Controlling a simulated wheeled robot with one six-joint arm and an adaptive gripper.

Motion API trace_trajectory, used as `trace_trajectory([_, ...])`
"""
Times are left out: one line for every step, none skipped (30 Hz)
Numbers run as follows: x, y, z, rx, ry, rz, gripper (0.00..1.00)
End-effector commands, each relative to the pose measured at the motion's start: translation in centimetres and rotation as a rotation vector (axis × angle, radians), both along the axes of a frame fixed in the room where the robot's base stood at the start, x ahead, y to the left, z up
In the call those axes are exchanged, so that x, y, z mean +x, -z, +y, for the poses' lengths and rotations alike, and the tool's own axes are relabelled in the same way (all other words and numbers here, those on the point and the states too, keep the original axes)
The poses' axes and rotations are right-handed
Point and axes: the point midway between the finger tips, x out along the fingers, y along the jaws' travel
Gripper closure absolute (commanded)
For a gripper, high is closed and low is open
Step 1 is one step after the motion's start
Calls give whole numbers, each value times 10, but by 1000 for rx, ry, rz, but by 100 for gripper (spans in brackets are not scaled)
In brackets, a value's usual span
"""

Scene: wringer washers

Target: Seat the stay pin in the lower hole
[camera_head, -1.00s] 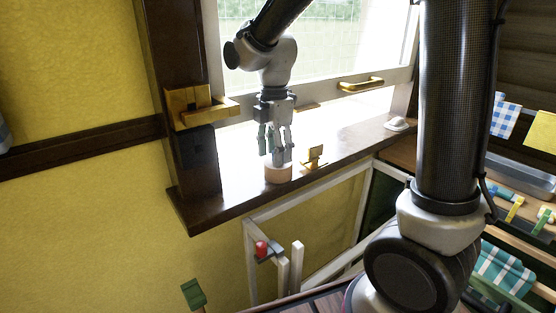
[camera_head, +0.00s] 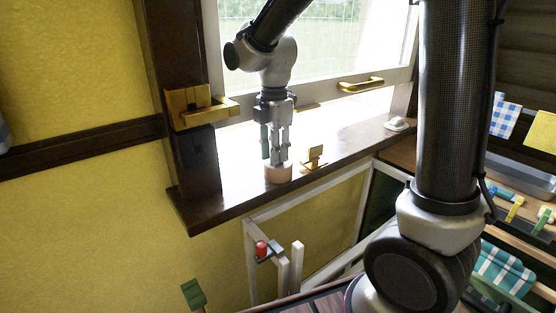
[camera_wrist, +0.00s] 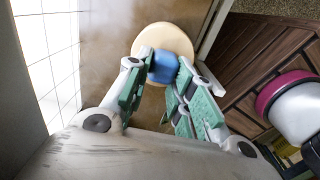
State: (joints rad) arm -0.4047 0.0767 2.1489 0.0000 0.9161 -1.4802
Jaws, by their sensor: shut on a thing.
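My gripper (camera_head: 276,155) points straight down over the window sill and is shut on a small blue piece (camera_wrist: 163,69), which shows between the fingertips in the wrist view. The blue piece is at a pale round wooden block (camera_head: 278,173) on the sill; the block also shows in the wrist view (camera_wrist: 165,36). I cannot tell whether the two are joined. No hole shows clearly, and I cannot tell for certain which part is the stay pin. A brass bracket (camera_head: 314,157) stands on the sill just right of the block.
A brass catch (camera_head: 198,106) juts from the dark post at the left. A brass handle (camera_head: 361,84) is on the window frame above the sill (camera_head: 232,205). A red knob (camera_head: 262,248) sits on a white frame below. A small white item (camera_head: 397,123) lies at the sill's right end.

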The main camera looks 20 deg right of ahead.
Motion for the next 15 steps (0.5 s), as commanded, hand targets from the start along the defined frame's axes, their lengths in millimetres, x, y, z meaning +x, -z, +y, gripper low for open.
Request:
trace_trajectory([0, -1, 0, 0, 0, -1, 99])
trace_trajectory([0, -2, 0, 0, 0, -1, 99])
trace_trajectory([0, -4, 0, 0, 0, -1, 99])
trace_trajectory([1, -5, 0, 1, 0, -2, 99])
trace_trajectory([1, -7, 0, 1, 0, -2, 99])
trace_trajectory([1, -9, 0, 1, 0, -2, 99])
trace_trajectory([1, -11, 0, 1, 0, -2, 99])
trace_trajectory([0, -12, 0, 0, 0, -1, 99])
trace_trajectory([0, -15, 0, 0, 0, -1, 99])
trace_trajectory([0, -16, 0, 0, 0, -1, 99])
trace_trajectory([0, -18, 0, 1, 0, -2, 99])
trace_trajectory([0, -20, 0, 1, 0, -2, 99])
trace_trajectory([0, -22, 0, 1, 0, -2, 99])
trace_trajectory([0, -24, 0, 1, 0, -2, 99])
trace_trajectory([0, -26, 0, 1, 0, -2, 99])
